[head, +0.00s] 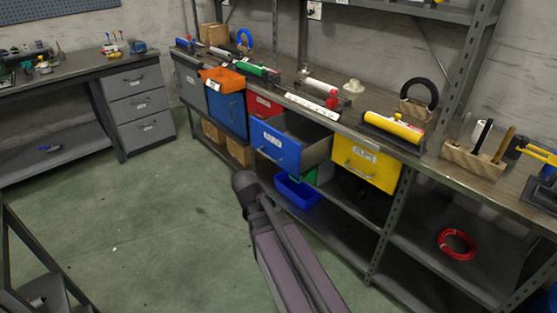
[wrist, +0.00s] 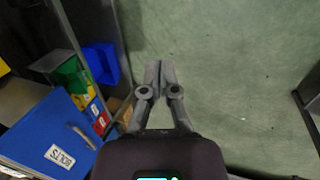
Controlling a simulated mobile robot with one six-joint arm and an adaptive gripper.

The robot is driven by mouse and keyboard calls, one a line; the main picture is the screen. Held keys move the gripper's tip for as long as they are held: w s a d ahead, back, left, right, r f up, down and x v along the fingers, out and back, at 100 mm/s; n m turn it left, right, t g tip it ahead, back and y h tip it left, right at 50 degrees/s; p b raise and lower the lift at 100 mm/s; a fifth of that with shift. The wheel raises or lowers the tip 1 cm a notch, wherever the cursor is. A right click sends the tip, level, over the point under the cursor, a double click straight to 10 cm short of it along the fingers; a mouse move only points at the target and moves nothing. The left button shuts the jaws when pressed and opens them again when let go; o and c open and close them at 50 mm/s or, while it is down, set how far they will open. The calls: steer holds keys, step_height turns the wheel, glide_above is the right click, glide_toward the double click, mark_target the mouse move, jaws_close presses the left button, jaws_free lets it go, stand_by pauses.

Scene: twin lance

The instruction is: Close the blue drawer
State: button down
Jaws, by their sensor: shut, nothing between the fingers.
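The blue drawer (head: 275,148) with a white label and a front handle is pulled out from under the long bench in the head view. Part of its open inside shows behind the front. In the wrist view the labelled blue drawer front (wrist: 42,138) is at the lower left. My gripper (wrist: 159,68) is in the wrist view, shut and empty, with its fingertips over bare floor to the right of the drawer and apart from it. In the head view my arm comes up from the bottom in front of the drawer; the fingers cannot be made out.
A yellow drawer (head: 366,165) and a red drawer (head: 263,106) flank the blue one. A blue bin (head: 298,191) sits on the lower shelf beneath it. Another blue front (head: 227,111) is further left, below an orange bin (head: 222,79). Green floor (head: 150,225) is clear to the left.

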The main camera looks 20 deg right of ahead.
mark_target(284, 156)
steer(key=w+d+f+n+t+h+b, duration=0.1)
steer(key=w+d+n+h+b, duration=0.1)
steer(key=w+n+h+b, duration=0.3)
steer(key=w+d+f+n+t+h+b, duration=0.1)
steer(key=w+d+n+h+b, duration=0.2)
steer(key=w, duration=0.4)
steer(key=w+a+r+n+t+h+b, duration=0.3)
steer(key=w+r+n+h+b, duration=0.1)
steer(key=w+n+b, duration=0.3)
steer(key=w+n+h, duration=0.1)
steer(key=w+n, duration=0.1)
steer(key=n, duration=0.1)
steer(key=shift+w+t, duration=0.15)
steer(key=shift+t, duration=0.15)
steer(key=shift+d, duration=0.15)
steer(key=x, duration=1.3)
steer(key=shift+w+d+r, duration=0.1)
steer(key=shift+d, duration=0.3)
steer(key=shift+w, duration=0.2)
